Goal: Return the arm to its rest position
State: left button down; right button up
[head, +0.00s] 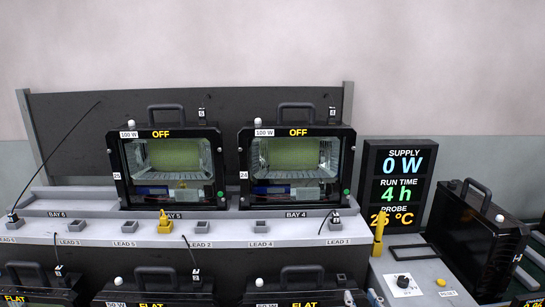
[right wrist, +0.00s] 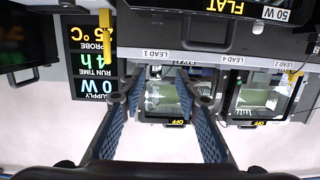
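My right gripper (right wrist: 160,88) shows in the right wrist view with its two blue-padded fingers spread apart and nothing between them. In that view, which is upside down, the bay shelf and the floodlights lie beyond the fingertips. In the head view only a small bluish part of the right gripper (head: 372,298) shows at the bottom edge, beside the front row of housings. The rest of the right arm is out of the head view. My left gripper is in neither view.
Two floodlights (head: 172,165) (head: 296,165) marked OFF stand on the shelf (head: 225,240). Housings marked FLAT (head: 155,295) sit in front. A display (head: 397,185) reads 0 W, 4 h, 25 °C. A black case (head: 475,240) and a knob panel (head: 405,284) are at right.

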jog(key=s+f+n+g, duration=0.1)
jog(key=s+f+g, duration=0.5)
jog(key=s+f, duration=0.65)
jog(key=s+f+g, duration=0.7)
jog(key=s+f, duration=0.2)
jog(key=s, duration=0.6)
notch_tip(320, 180, down, 27)
jog(key=s+g, duration=0.1)
jog(key=s, duration=0.1)
jog(key=s+d+f, duration=0.2)
jog(key=s+f, duration=0.5)
jog(key=s, duration=0.1)
jog(key=s+d+f+g, duration=0.1)
jog(key=s+f, duration=0.6)
jog(key=s, duration=0.2)
jog(key=shift+d+f+n+h, duration=0.3)
jog(key=shift+d+f+h, duration=0.05)
jog(key=shift+f+h, duration=0.05)
